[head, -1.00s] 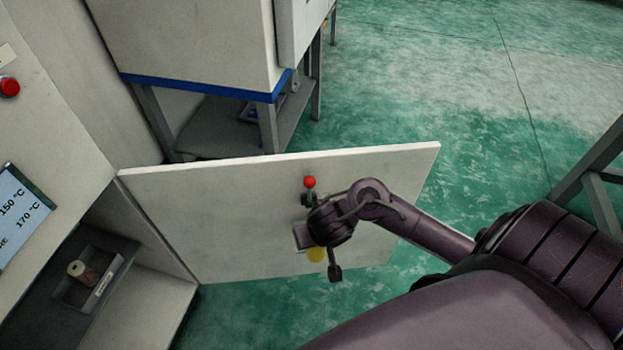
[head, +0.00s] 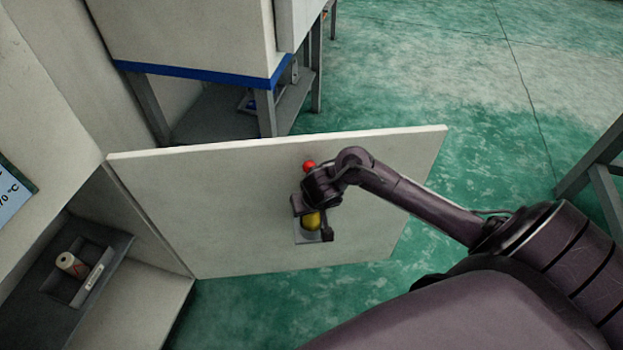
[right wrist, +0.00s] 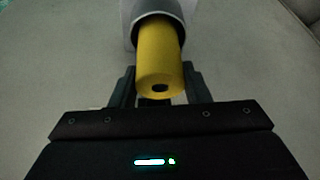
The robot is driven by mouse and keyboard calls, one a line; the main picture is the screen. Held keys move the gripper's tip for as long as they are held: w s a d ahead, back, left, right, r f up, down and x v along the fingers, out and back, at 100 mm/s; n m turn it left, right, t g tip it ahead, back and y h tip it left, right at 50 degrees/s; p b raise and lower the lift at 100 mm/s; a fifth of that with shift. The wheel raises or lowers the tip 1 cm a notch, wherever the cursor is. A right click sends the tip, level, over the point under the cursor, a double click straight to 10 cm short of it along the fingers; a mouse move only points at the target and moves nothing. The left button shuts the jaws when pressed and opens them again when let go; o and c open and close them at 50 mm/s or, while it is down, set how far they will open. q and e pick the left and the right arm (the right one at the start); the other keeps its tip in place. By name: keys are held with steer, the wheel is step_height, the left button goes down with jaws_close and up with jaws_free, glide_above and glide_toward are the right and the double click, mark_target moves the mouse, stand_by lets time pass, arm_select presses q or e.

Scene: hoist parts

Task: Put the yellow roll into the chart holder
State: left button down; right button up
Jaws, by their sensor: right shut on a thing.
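The yellow roll (head: 312,220) is between the fingers of my right gripper (head: 311,223), in front of the open door panel. In the right wrist view, the roll (right wrist: 160,60) points away from me, its near end with a dark hole between the fingers (right wrist: 159,82). My right gripper is shut on it. The grey chart holder (head: 303,238) is on the door panel, partly hidden by the gripper. In the right wrist view, the holder's round rim (right wrist: 190,12) frames the roll's far end; how deep the roll sits is hidden. My left gripper is not in view.
A pale roll (head: 67,261) lies in a dark tray (head: 107,262) in the cabinet at left. A grey metal frame (head: 606,195) stands at right.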

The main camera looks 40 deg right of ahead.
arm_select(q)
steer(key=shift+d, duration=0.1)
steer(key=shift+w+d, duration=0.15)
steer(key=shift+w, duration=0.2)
arm_select(e)
steer(key=shift+f, duration=0.6)
steer(key=o, duration=1.1)
